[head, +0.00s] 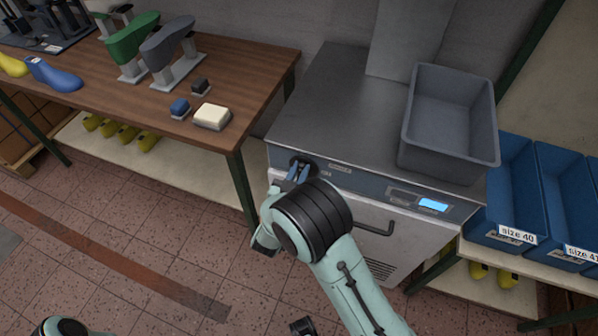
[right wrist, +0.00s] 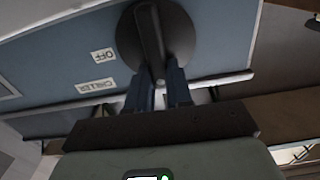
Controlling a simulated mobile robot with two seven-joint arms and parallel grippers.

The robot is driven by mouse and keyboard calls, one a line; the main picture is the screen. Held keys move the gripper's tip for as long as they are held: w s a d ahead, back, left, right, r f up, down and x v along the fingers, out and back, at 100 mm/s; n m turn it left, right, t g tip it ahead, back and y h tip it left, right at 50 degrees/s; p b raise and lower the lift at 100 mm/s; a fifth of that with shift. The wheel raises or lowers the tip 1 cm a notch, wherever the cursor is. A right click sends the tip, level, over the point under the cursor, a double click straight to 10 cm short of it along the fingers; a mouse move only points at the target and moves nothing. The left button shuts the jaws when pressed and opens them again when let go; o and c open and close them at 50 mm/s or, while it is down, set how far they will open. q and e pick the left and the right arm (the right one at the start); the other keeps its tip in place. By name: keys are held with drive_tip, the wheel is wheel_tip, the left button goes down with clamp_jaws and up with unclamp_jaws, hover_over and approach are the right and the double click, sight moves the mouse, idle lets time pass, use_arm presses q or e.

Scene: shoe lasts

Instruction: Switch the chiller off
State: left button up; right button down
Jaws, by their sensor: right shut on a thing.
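The chiller (head: 330,100) is a grey metal cabinet with a blue-grey front panel. A dark round knob (right wrist: 155,35) with a raised bar sits at the left end of that panel. My right gripper (head: 299,172) is at the knob, its blue fingers (right wrist: 158,88) shut on the knob's bar. In the right wrist view the bar runs nearly upright, and an OFF label (right wrist: 103,55) appears upside down to its left. The chiller's display (head: 433,205) is lit blue.
A grey bin (head: 450,165) stands on the chiller's top. Blue size bins (head: 515,190) are at the right. A wooden table (head: 230,62) at the left holds shoe lasts, a cream block (head: 212,116) and small brushes or blocks. A handle (head: 375,228) sticks out below the panel.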

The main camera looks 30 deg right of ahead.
drive_tip(key=m+b, duration=0.4)
drive_tip(key=s+d+f+m+b, duration=0.1)
drive_tip(key=m+b, duration=0.3)
drive_tip(key=m, duration=0.1)
drive_tip(key=f+m+b, duration=0.1)
drive_tip(key=m+b, duration=0.3)
drive_tip(key=m, duration=0.1)
drive_tip(key=shift+s+d+f+b, duration=0.1)
drive_tip(key=shift+s+d+b, duration=0.2)
drive_tip(key=shift+s, duration=0.1)
use_arm(q)
drive_tip(key=w+a+f+n+t+y, duration=0.15)
drive_tip(key=w+a+f+t, duration=0.35)
drive_tip(key=w+f, duration=0.85)
use_arm(e)
drive_tip(key=shift+m+b, duration=0.45)
drive_tip(key=shift+m, duration=0.05)
drive_tip(key=shift+f+m+b, duration=0.2)
drive_tip(key=shift+m+b, duration=0.85)
drive_tip(key=shift+m, duration=0.05)
use_arm(q)
drive_tip(key=s+a+f+g, duration=0.1)
drive_tip(key=s+f+g, duration=0.2)
drive_tip(key=s+f, duration=0.2)
drive_tip(key=shift+s+a+f+b, duration=0.2)
drive_tip(key=shift+s+f+b, duration=0.1)
drive_tip(key=shift+s, duration=1.15)
use_arm(e)
drive_tip(key=shift+m, duration=0.3)
